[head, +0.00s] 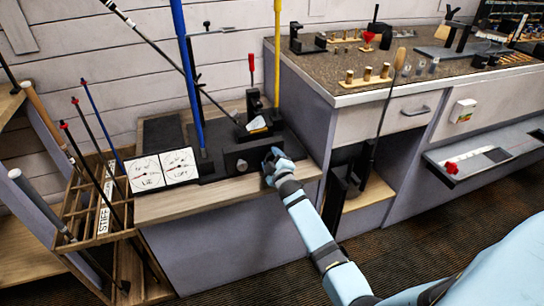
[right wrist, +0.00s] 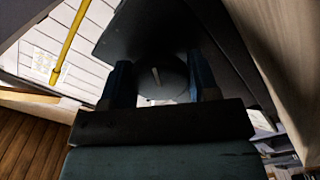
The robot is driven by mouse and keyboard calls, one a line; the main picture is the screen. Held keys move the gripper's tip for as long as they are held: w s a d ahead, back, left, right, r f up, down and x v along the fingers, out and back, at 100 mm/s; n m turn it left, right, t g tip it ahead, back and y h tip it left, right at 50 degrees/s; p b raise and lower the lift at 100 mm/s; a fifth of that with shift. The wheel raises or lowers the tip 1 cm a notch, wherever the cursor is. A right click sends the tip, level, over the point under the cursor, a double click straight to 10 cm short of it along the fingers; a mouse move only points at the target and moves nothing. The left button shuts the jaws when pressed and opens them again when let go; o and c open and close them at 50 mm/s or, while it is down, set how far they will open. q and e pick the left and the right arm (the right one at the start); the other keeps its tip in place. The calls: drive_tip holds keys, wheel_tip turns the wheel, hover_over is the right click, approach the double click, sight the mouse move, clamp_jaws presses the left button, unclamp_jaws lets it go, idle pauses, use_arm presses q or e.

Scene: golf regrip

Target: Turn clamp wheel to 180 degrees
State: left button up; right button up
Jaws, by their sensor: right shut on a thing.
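My right gripper (head: 270,163) is at the front of the black clamp block (head: 236,160) on the wooden bench. In the right wrist view its two blue fingers (right wrist: 160,85) stand on either side of a dark round wheel (right wrist: 168,70), and it is shut on this clamp wheel. A pale line marks the wheel's face and looks nearly upright there, tilted slightly. In the head view the gripper hides the wheel. A small grey round knob (head: 242,165) shows on the block just left of the gripper. My left gripper is not in view.
Two white dial cards, LIE (head: 145,174) and LOFT (head: 179,165), stand left of the block. A wooden club rack (head: 105,222) stands at left; a workbench (head: 370,85) stands at right.

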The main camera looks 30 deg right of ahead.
drive_tip(key=shift+r+m, duration=0.15)
drive_tip(key=shift+m, duration=0.35)
drive_tip(key=shift+m+p, duration=0.4)
drive_tip(key=shift+p, duration=0.05)
drive_tip(key=m+p, duration=0.2)
drive_tip(key=m, duration=0.1)
drive_tip(key=shift+m, duration=0.4)
drive_tip(key=shift+m+p, duration=0.3)
drive_tip(key=shift+m, duration=0.5)
drive_tip(key=shift+m+p, duration=0.4)
drive_tip(key=shift+m, duration=0.7)
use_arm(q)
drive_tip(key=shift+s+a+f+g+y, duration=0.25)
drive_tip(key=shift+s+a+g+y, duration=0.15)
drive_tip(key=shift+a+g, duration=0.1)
use_arm(e)
drive_tip(key=shift+m, duration=0.6)
use_arm(q)
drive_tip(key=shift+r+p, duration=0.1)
drive_tip(key=shift+p, duration=0.2)
